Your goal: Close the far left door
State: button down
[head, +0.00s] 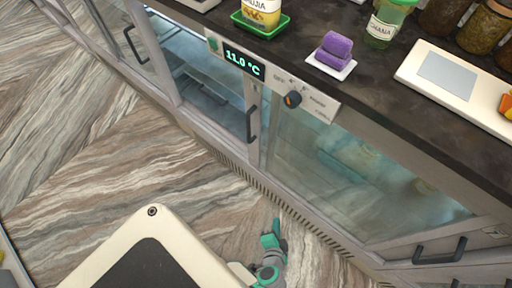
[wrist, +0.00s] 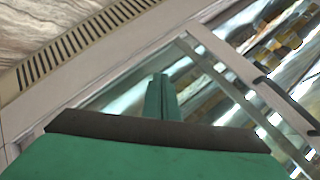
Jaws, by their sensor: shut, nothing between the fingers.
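The counter front has several glass doors in grey frames. The leftmost door in the head view (head: 112,22) has a dark bar handle (head: 134,43) and is cut by the top edge; I cannot tell how far it stands open. My gripper (head: 273,234) is low in front of the right-hand glass, near the floor vent, well away from that door. In the wrist view my green fingers (wrist: 162,98) are together and empty, in front of a framed glass panel (wrist: 205,65) with a dark handle (wrist: 288,105).
A middle door handle (head: 251,123) and a right handle (head: 440,250) stick out from the front. A temperature panel (head: 243,60) sits under the dark countertop (head: 385,95), which holds jars, a purple block (head: 334,48) and a scale (head: 448,75). The marbled floor (head: 90,150) at left is clear.

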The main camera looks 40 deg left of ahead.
jog(key=w+a+r+g+y, duration=0.1)
jog(key=w+a+g+y, duration=0.1)
jog(key=w+a+y, duration=0.4)
jog(key=n+g+y, duration=0.4)
jog(key=y, duration=0.2)
send_near(251, 141)
jog(key=a, duration=0.6)
jog(key=shift+w+f, duration=0.3)
jog(key=shift+f, duration=0.05)
jog(key=shift+a, duration=0.2)
jog(key=shift+w+a+m+t, duration=0.1)
jog(key=shift+w+m+t, duration=0.05)
jog(key=shift+m+t, duration=0.15)
